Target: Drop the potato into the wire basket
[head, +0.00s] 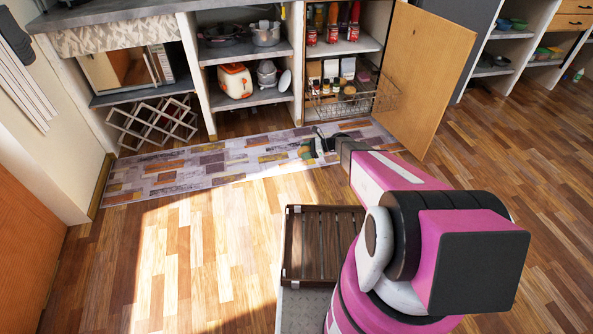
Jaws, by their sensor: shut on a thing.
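The wire basket (376,102) sits pulled out of the right cabinet bay, low down by the open door. Its wire front and side show. Small jars and bottles stand in or just behind it. My gripper (312,147) is at the end of my pink arm, over the patterned rug and just in front of the basket's lower left. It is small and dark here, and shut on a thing. The potato is too small and too hidden at the jaws to make out clearly; I see no potato elsewhere.
An open wooden door (428,75) stands to the right of the basket. A patterned rug (215,162) lies before the cabinets. Floor at left is clear.

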